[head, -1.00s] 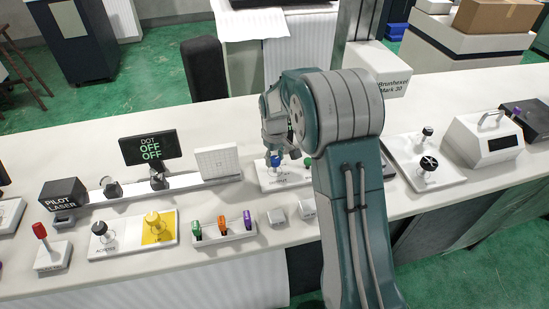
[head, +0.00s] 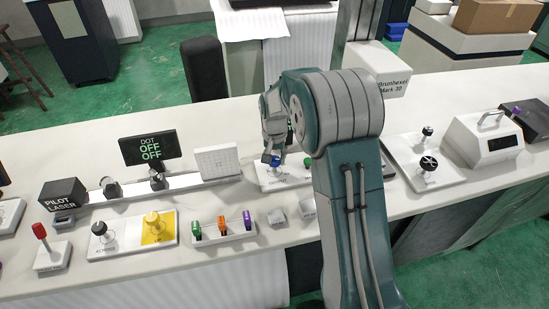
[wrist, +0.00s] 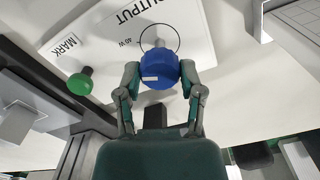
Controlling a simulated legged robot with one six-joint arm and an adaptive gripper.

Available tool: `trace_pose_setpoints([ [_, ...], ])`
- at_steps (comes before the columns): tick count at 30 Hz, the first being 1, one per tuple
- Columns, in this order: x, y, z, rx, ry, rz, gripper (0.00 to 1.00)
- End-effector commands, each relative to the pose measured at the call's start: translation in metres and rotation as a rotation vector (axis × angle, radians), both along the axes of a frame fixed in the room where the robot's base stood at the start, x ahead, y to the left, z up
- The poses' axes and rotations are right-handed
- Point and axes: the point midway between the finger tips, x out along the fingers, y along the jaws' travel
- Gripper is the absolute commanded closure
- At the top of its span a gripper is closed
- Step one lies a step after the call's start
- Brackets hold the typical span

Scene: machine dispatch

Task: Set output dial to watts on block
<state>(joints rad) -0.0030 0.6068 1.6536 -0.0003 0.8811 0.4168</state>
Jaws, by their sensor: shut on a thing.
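The output dial is a blue knob (wrist: 160,68) with a white mark, on a white block (wrist: 105,38) lettered OUTPUT in the wrist view. A circle is drawn around its base, with "40 W" printed beside it. My gripper (wrist: 160,78) is shut on the blue knob, one finger on each side. In the head view the blue knob (head: 275,161) shows just below my gripper (head: 272,150). A green knob (wrist: 80,84) stands on the same block near the word MARK. The far side of the dial's scale is hidden.
A rack with green, orange and purple pieces (head: 223,229) stands in front. A plate with black knobs (head: 425,165) lies to the right of my arm. The bench top behind is clear.

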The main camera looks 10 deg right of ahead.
Motion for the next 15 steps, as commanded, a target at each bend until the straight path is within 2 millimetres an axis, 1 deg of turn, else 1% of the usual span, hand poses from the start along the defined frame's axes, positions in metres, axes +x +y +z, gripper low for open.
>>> trace_pose_setpoints([
  [6,0.0004,0.0009,-0.0013,0.0,-0.001,-0.086,0.98],
  [15,0.0003,0.001,-0.0014,0.002,-0.001,-0.126,0.98],
])
